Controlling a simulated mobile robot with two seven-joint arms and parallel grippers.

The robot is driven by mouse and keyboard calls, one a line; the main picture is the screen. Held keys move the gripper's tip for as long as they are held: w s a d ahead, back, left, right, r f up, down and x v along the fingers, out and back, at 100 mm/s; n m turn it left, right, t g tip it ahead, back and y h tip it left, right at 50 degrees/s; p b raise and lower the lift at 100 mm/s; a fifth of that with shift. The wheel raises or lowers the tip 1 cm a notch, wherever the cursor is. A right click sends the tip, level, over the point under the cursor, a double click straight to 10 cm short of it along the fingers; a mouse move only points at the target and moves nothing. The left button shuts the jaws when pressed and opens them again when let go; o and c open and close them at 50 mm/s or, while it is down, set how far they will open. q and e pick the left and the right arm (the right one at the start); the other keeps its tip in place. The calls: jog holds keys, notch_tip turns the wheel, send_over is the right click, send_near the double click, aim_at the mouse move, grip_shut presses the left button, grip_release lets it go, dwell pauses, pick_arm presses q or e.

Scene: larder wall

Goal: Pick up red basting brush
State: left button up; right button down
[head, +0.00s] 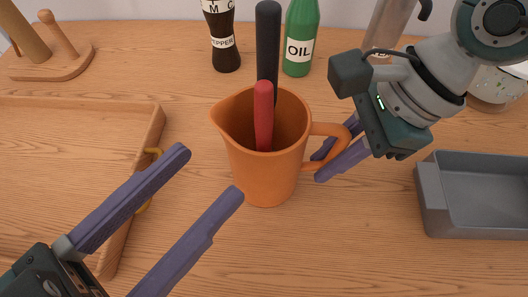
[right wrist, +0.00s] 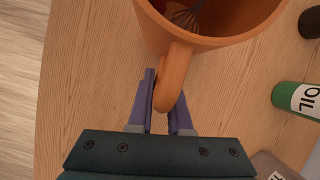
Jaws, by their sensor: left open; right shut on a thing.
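The red handle of the basting brush (head: 263,115) stands up out of an orange jug (head: 260,180); its lower end is hidden inside. A tall black handle (head: 268,45) stands behind it in the same jug. In the right wrist view, wire whisk loops (right wrist: 186,18) show inside the jug (right wrist: 158,28). My right gripper (head: 318,167) is shut on the jug's handle (head: 338,130), at the jug's right side. My left gripper (head: 208,172) is open and empty, its fingertips left of and near the jug, apart from the brush.
A pepper bottle (head: 226,45) and a green oil bottle (head: 300,35) stand behind the jug. A wooden tray (head: 135,135) with a brass handle lies left. A grey bin (head: 478,230) is at right. The table in front of the jug is clear.

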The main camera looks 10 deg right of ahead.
aim_at(258, 123)
pick_arm(q)
jog(key=x, duration=0.6)
jog(key=shift+w+d, duration=0.25)
jog(key=shift+d, duration=0.05)
grip_shut()
dwell(1.1)
